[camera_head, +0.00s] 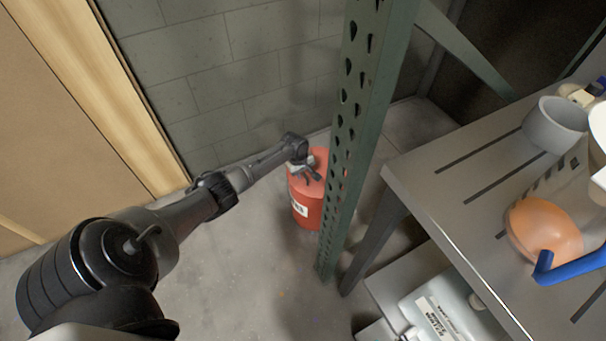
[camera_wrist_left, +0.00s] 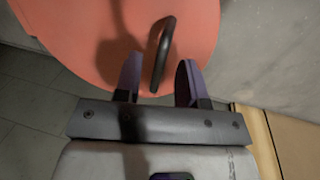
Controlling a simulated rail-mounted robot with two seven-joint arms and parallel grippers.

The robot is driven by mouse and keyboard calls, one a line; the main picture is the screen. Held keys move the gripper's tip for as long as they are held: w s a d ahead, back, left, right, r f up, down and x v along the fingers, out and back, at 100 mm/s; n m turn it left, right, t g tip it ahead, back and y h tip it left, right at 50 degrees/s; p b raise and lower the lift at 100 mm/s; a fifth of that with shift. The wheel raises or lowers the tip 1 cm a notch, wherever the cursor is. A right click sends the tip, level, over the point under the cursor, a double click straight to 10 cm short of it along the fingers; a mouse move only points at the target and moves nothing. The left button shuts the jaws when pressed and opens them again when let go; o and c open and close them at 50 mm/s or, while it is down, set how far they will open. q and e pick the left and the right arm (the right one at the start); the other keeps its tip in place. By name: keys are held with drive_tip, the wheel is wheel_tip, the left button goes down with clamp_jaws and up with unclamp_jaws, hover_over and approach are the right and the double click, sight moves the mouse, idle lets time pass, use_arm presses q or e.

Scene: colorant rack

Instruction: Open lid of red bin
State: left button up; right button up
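The red bin (camera_head: 305,208) stands on the floor against the grey block wall, partly hidden behind a green rack post. Its lid (camera_head: 322,160) is on and looks closed. In the left wrist view the red lid (camera_wrist_left: 95,30) fills the top, with a dark bar handle (camera_wrist_left: 162,55) on it. My left gripper (camera_head: 305,171) is over the bin's lid. In the wrist view its two fingers (camera_wrist_left: 159,82) are open, with the near end of the handle between them; I cannot tell whether they touch it. My right gripper is not in view.
The green perforated post (camera_head: 358,110) rises just right of the bin. A grey shelf (camera_head: 450,190) holds an orange round object (camera_head: 544,229) and a grey cup (camera_head: 555,126). A white jug (camera_head: 445,308) sits lower down. Floor left of the bin is clear.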

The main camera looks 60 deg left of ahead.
use_arm(q)
drive_tip(key=shift+f, duration=0.1)
drive_tip(key=shift+c, duration=0.5)
clamp_jaws()
